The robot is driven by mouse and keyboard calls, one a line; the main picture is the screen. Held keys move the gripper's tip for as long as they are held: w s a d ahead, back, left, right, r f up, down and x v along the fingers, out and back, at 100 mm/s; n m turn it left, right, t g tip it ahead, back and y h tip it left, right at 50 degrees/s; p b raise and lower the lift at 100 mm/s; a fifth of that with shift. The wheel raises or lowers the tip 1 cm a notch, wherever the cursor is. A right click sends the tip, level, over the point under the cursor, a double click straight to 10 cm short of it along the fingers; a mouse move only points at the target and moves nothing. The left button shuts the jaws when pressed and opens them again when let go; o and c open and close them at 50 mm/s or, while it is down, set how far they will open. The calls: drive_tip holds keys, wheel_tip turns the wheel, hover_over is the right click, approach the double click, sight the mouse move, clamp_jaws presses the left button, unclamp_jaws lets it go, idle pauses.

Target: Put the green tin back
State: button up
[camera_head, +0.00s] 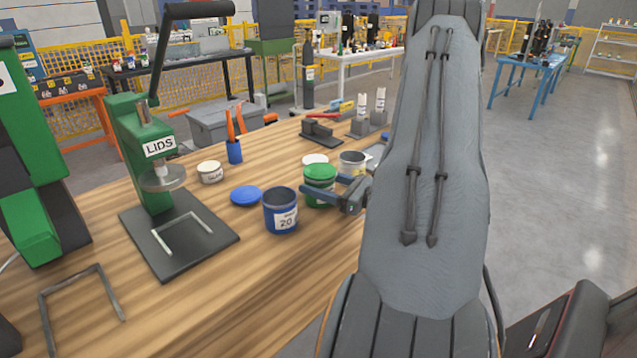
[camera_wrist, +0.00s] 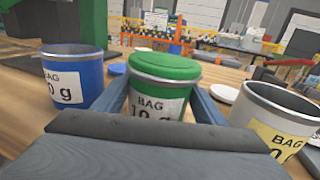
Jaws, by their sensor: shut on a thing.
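The green tin (camera_head: 319,187) stands upright with its green lid on, at or just above the wooden bench; I cannot tell whether its base touches. In the wrist view the green tin (camera_wrist: 158,90) is between my gripper's fingers, its white label reading "BAG 10 g". My gripper (camera_head: 322,190) is shut on it from the right; its fingers (camera_wrist: 160,100) flank the tin in the wrist view. The tin's lower part is hidden by the gripper in the wrist view.
An open blue tin (camera_head: 281,212) stands close at front left of the green tin, with a blue lid (camera_head: 246,196) beyond it. An open white tin (camera_head: 352,163) with a yellow label is behind right. The lid press (camera_head: 152,160) stands at left.

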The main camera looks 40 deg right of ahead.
drive_tip(key=o, duration=1.1)
drive_tip(key=shift+o, duration=0.2)
drive_tip(key=shift+r, duration=0.15)
drive_tip(key=b+v, duration=0.2)
drive_tip(key=v, duration=1)
